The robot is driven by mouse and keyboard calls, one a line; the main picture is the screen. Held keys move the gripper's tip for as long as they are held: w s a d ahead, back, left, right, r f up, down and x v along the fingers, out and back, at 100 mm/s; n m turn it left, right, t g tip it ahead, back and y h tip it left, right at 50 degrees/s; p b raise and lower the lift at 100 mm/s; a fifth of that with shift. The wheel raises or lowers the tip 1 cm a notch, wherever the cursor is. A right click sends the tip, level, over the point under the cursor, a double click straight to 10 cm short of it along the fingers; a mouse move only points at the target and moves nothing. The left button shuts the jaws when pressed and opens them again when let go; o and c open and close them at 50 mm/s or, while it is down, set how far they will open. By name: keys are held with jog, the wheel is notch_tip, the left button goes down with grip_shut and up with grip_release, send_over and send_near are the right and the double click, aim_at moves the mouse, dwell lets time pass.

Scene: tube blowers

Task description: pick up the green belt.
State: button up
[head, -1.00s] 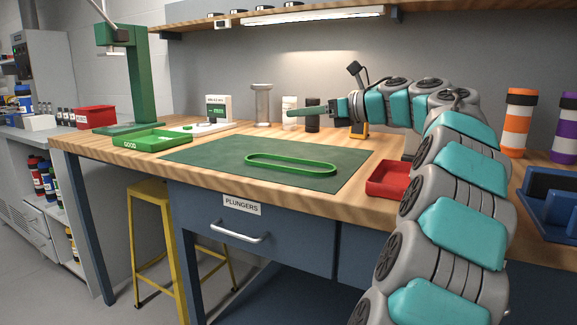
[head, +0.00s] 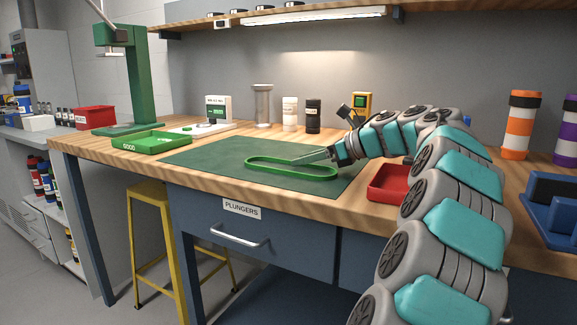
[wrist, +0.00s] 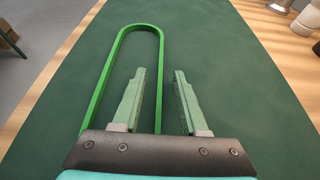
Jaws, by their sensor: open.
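The green belt (head: 262,166) is a long thin loop lying on the dark green mat (head: 215,155) on the workbench. My gripper (head: 310,157) is over the belt's right end in the head view, pointing left and down. The belt (wrist: 103,82) there stretches away ahead and to the left. The near end of the belt is hidden behind the gripper body.
A red tray (head: 388,183) sits right of the mat, beside my arm. A green tray marked GOOD (head: 133,143) is at the left. White (head: 290,113) and black (head: 313,116) containers stand at the back. The mat around the belt is clear.

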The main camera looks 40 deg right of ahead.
jog(key=shift+w+f, duration=0.1)
jog(key=shift+w, duration=0.05)
grip_shut()
dwell(0.6)
